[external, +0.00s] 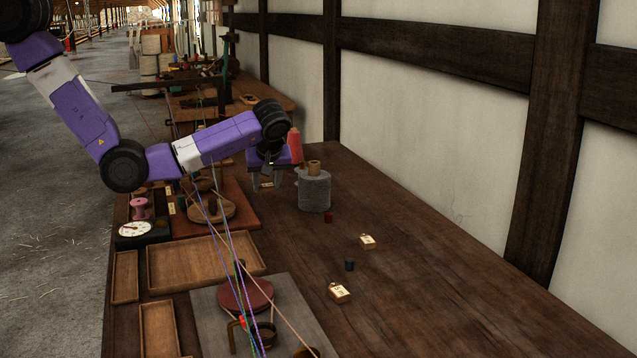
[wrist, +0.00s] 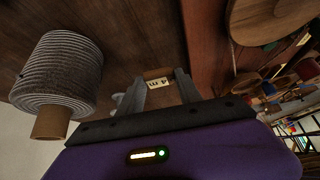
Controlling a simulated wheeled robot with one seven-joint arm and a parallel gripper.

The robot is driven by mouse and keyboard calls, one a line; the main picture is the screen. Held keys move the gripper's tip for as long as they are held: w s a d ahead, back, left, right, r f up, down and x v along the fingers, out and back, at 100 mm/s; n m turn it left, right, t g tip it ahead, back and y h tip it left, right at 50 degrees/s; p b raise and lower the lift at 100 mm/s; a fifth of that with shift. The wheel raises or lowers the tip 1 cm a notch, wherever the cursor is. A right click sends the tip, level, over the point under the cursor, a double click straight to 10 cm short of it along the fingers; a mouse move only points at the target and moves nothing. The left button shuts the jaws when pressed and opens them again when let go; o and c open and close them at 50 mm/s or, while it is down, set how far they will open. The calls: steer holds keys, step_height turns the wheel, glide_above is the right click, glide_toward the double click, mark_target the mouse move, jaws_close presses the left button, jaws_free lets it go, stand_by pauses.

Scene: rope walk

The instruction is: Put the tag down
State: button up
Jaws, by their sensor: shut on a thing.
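My gripper (external: 267,184) is over the far part of the bench, just left of the grey cord spool. The wrist view shows its two fingers (wrist: 159,88) closed on a small pale tag (wrist: 158,82) with dark lettering that looks like "4 m". In the external view the tag (external: 267,185) is a small light patch between the fingers. The wooden bench top (external: 420,290) lies below it. I cannot tell whether the tag touches the bench or hangs a little above it.
The grey cord spool (external: 314,190) stands close to the gripper, with a red spool (external: 295,145) behind. Two similar tags (external: 367,241) (external: 339,292) and small dark and red pieces lie nearer. Wooden trays (external: 205,262) and taut coloured cords are at left. The bench's right side is clear.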

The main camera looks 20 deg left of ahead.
mark_target(267, 203)
steer(key=shift+f, duration=2)
steer(key=shift+f, duration=0.15)
steer(key=o, duration=1.3)
steer(key=shift+r, duration=0.2)
steer(key=b+v, duration=0.1)
steer(key=v, duration=1.1)
